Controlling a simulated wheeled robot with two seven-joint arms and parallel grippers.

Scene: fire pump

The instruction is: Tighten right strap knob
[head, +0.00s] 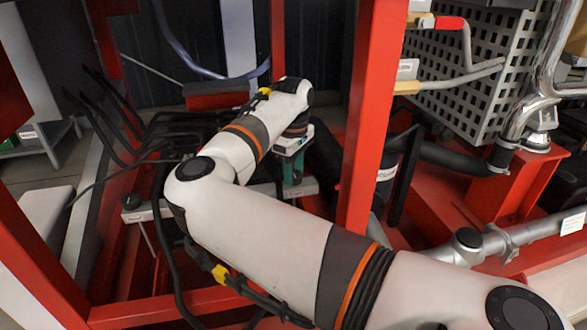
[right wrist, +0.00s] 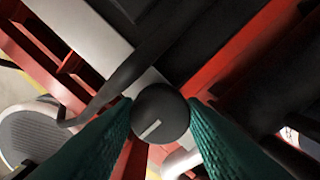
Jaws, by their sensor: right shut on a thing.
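The right strap knob (right wrist: 161,116) is a round black knob with a pale line on its top, in the middle of the right wrist view. The teal fingers of my right gripper (right wrist: 160,108) lie on either side of it and are shut on it. In the head view, my right gripper (head: 292,172) points down at the right part of the grey strap (head: 258,190), and the knob under it is hidden. Another black knob (head: 131,201) sits at the strap's left end. My left gripper is not in view.
A red upright post (head: 372,110) stands just right of my right gripper. Black cables (head: 150,150) run on the left. A perforated light box (head: 480,70) and silver pipes (head: 540,85) stand at the right. A red frame surrounds the strap.

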